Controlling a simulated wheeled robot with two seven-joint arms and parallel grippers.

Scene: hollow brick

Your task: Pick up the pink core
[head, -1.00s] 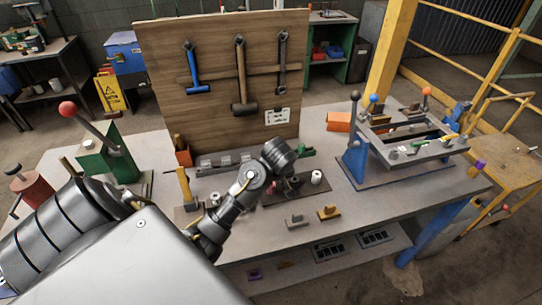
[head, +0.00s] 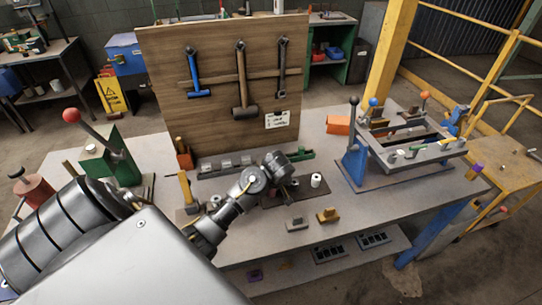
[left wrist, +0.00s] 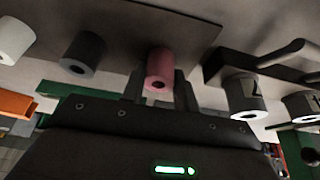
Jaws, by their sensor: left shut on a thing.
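The pink core (left wrist: 159,66) is a short hollow cylinder, seen in the left wrist view between the two fingers of my left gripper (left wrist: 160,88). The gripper is shut on it. In the head view my left arm's wrist (head: 275,165) is over the dark mat on the table, and it hides the pink core and most of the fingers. I cannot tell whether the core touches the mat. My right gripper is not in view.
A dark grey core (left wrist: 83,52) and a white core (left wrist: 15,40) stand beside the pink one; the white core also shows in the head view (head: 316,180). Numbered cores (left wrist: 243,96) are on the other side. A tool board (head: 215,130) rises behind; a blue-framed fixture (head: 355,160) stands right.

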